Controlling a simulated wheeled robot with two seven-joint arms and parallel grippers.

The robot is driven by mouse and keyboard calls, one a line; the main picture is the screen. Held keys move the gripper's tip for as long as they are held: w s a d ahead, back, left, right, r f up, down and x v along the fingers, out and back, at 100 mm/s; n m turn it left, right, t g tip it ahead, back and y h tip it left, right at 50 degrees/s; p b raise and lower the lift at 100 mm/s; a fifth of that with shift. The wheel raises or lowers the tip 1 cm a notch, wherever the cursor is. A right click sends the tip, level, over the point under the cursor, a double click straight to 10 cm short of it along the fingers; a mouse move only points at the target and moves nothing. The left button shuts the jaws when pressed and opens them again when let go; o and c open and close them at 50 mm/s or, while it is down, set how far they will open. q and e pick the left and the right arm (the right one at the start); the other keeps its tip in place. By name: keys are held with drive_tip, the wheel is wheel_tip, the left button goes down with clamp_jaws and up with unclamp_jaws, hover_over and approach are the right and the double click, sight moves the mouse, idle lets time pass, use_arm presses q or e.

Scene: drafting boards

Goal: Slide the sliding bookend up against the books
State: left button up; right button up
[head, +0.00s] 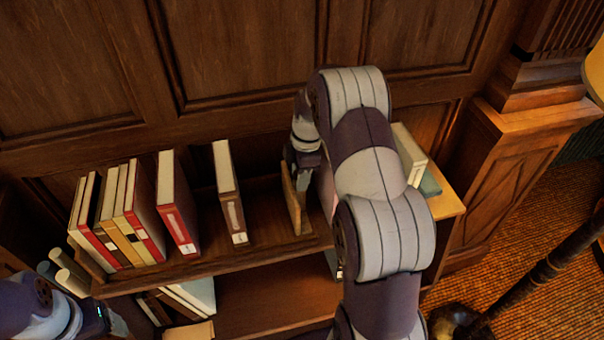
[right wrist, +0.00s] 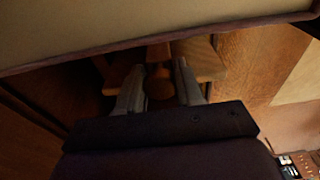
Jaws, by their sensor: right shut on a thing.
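The sliding bookend (head: 294,207) is an upright wooden plate on the top shelf, to the right of the books. My right gripper (head: 301,176) is shut on the bookend's upright. In the right wrist view my right gripper (right wrist: 160,88) has its fingers on either side of the wooden bookend (right wrist: 200,60). A row of books (head: 118,215) stands at the shelf's left end. A red book (head: 178,205) and a brown book (head: 229,195) stand apart to its right. A clear gap separates the brown book from the bookend. My left arm shows at the lower left; its fingers cannot be made out.
More books (head: 410,155) stand at the shelf's right end, partly behind my right arm. Wood panelling (head: 240,50) rises behind the shelf.

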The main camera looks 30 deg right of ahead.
drive_tip(key=shift+w+a, duration=0.25)
drive_tip(key=shift+a, duration=0.65)
drive_tip(key=shift+w+a, duration=0.3)
drive_tip(key=shift+a, duration=0.65)
drive_tip(key=shift+w+a, duration=0.25)
drive_tip(key=shift+a, duration=0.65)
drive_tip(key=a, duration=0.2)
drive_tip(key=w+a, duration=0.1)
drive_tip(key=a, duration=0.2)
drive_tip(key=shift+w+a, duration=0.35)
drive_tip(key=w+a, duration=0.1)
drive_tip(key=a, duration=0.4)
drive_tip(key=shift+w+a, duration=0.3)
drive_tip(key=shift+a, duration=0.1)
drive_tip(key=shift+w+a, duration=0.3)
drive_tip(key=shift+a, duration=0.65)
drive_tip(key=shift+w+a, duration=0.25)
drive_tip(key=shift+a, duration=0.7)
drive_tip(key=shift+w+a, duration=0.3)
drive_tip(key=shift+a, duration=0.65)
drive_tip(key=shift+p, duration=0.3)
